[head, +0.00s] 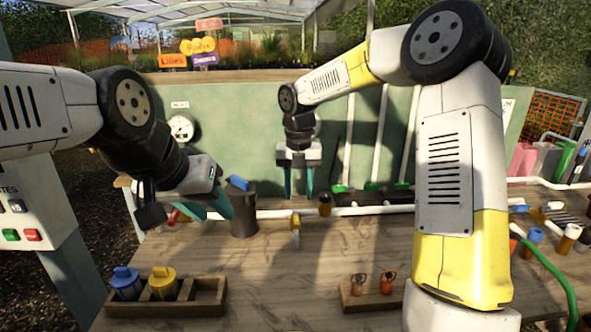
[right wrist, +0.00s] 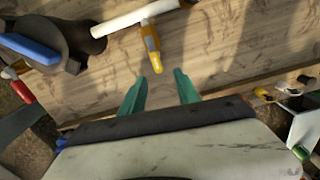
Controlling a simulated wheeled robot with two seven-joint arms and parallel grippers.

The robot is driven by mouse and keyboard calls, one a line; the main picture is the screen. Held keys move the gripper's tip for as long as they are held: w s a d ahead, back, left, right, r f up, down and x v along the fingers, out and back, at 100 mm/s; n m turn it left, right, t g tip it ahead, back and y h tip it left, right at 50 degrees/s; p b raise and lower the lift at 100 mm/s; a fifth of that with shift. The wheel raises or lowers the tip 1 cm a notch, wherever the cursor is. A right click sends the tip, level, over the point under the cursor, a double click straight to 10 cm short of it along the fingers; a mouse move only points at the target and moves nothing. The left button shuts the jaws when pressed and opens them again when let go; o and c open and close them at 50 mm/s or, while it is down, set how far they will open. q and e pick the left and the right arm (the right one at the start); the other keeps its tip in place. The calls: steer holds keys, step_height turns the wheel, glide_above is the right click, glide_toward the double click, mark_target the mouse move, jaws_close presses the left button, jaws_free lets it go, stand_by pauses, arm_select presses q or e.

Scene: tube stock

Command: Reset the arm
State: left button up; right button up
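My right gripper (head: 299,182) hangs above the far part of the wooden table (head: 285,275), its two teal fingers pointing down and apart. In the right wrist view its fingertips (right wrist: 160,80) are spread with nothing between them. My left gripper (head: 205,205) is at the left, tilted, with teal fingers low beside a dark cylinder (head: 244,215). Part of it is hidden behind its own wrist, and I see nothing held in it.
A wooden tray (head: 217,297) at the front left holds a blue and a yellow piece. A small rack (head: 345,298) holds two orange pieces. White pipe (head: 365,210) runs along the back. The table's middle is mostly clear.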

steer(key=s+d+r+m+t, duration=0.3)
steer(key=s+d+r+m, duration=0.7)
steer(key=m, duration=0.6)
steer(key=s+d+m+t+y, duration=0.2)
steer(key=s+d+m+t, duration=0.1)
steer(key=s+m, duration=1.1)
steer(key=m, duration=0.5)
steer(key=shift+s+r, duration=0.2)
steer(key=shift+s, duration=0.1)
